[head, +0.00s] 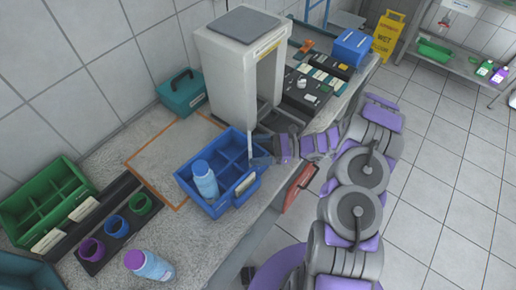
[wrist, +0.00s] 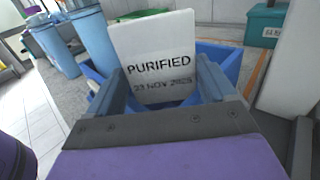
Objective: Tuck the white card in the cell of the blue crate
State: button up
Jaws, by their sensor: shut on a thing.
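The white card (wrist: 152,45), printed "PURIFIED 23 NOV 2025", stands upright between the fingers of my gripper (wrist: 160,78) in the wrist view. My gripper (head: 256,152) is shut on it at the right side of the blue crate (head: 236,196) in the head view. There the card (head: 251,141) shows only as a thin pale edge. The blue crate (wrist: 232,60) is behind the card in the wrist view. A blue bottle (head: 204,180) stands in a near-left cell; other visible cells look empty. The card's lower edge is hidden, so I cannot tell whether it is below the rim.
A tall grey-white machine (head: 228,75) stands close behind the crate. A teal case (head: 181,92) and a green crate (head: 40,200) are by the wall. Colored rings (head: 115,226) and another bottle (head: 148,264) are near left. The counter's front edge is close to the crate.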

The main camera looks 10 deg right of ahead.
aim_at(250, 150)
jog(key=shift+f, duration=0.4)
jog(key=shift+r, duration=0.3)
dwell(0.8)
jog(key=o, duration=0.8)
jog(key=shift+o, duration=0.2)
jog(key=shift+r, duration=0.1)
notch_tip(250, 150, up, 7)
jog(key=p, duration=0.3)
jog(key=shift+p, duration=0.35)
dwell(0.6)
dwell(0.4)
